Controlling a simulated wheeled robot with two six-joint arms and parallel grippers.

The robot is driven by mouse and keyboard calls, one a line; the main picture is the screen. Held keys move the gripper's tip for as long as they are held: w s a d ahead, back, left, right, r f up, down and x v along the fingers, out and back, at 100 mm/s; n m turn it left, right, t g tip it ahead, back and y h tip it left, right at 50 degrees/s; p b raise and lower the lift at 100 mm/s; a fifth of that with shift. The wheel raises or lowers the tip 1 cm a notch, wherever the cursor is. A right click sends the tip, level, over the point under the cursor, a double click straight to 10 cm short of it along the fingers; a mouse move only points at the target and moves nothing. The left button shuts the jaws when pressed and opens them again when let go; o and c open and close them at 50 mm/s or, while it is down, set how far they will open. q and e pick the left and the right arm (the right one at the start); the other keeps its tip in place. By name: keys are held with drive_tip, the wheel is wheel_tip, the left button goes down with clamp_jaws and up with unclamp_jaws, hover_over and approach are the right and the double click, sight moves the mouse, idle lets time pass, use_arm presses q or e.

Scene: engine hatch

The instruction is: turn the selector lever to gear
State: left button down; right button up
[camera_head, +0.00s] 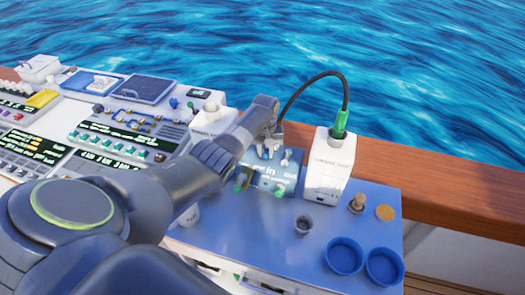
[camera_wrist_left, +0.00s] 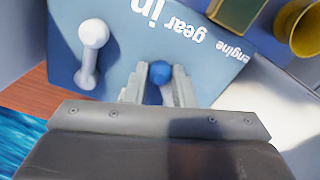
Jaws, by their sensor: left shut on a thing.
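A blue-grey panel (camera_head: 286,180) stands at the right part of the console and carries white lettering. In the left wrist view the panel (camera_wrist_left: 205,75) reads "gear in" and "engine", upside down. A lever with a round blue knob (camera_wrist_left: 160,70) sits between the fingers of my left gripper (camera_wrist_left: 160,85), which is shut on it. A second lever with a white ball knob (camera_wrist_left: 93,33) is on the same panel, apart from the fingers. In the head view my left gripper (camera_head: 268,148) is at the panel's top and hides the blue knob. My right gripper is not seen.
A white box (camera_head: 328,168) with a green plug (camera_head: 340,123) and black cable stands right of the panel. Two blue cups (camera_head: 344,256) and a brass fitting (camera_head: 357,203) are on the blue top. A wooden rail (camera_head: 450,190) runs behind.

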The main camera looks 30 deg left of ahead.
use_arm(q)
drive_tip(key=c, duration=2.2)
unclamp_jaws()
drive_tip(key=shift+w+d+r+n, duration=0.1)
drive_tip(key=shift+w+r+n, duration=0.05)
drive_tip(key=shift+w+n, duration=0.2)
drive_tip(key=c, duration=1.2)
unclamp_jaws()
drive_tip(key=shift+s, duration=0.1)
drive_tip(key=shift+r, duration=0.45)
wheel_tip(320, 180, up, 16)
drive_tip(key=b, duration=0.1)
drive_tip(key=shift+r+b, duration=0.2)
drive_tip(key=shift+b, duration=0.2)
